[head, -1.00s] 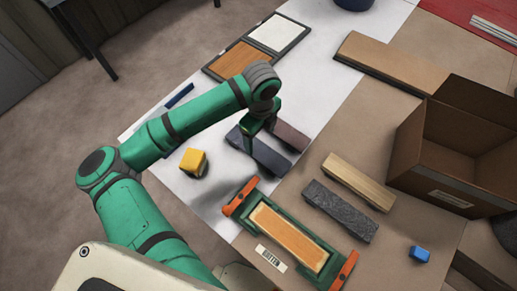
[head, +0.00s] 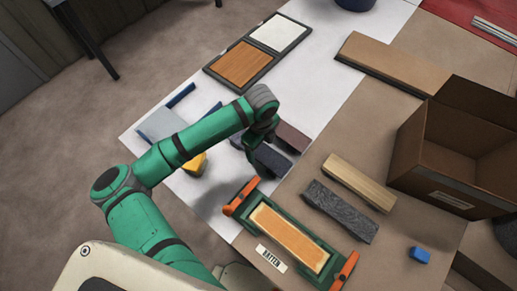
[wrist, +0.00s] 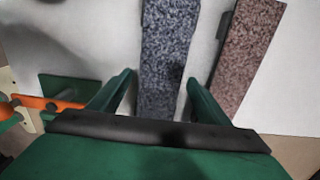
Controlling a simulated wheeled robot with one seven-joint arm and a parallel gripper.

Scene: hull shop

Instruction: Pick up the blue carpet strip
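The blue carpet strip (head: 272,160) lies on the white part of the table, partly behind my gripper in the head view. In the wrist view the blue carpet strip (wrist: 168,55) is speckled blue-grey and runs lengthwise between my fingers. My gripper (wrist: 162,80) is open, with a finger on each side of the strip and a visible gap on both sides. In the head view my gripper (head: 259,146) is at the strip's left end; its height above the table is unclear. A mauve-brown carpet strip (head: 293,137) lies beside it, also in the wrist view (wrist: 245,60).
A green fixture with orange ends (head: 347,270) holds a wooden batten near the front. A dark grey strip (head: 340,211), a wooden strip (head: 358,183) and an open cardboard box (head: 440,178) are to the right. A yellow block (head: 197,166) is partly hidden under my arm.

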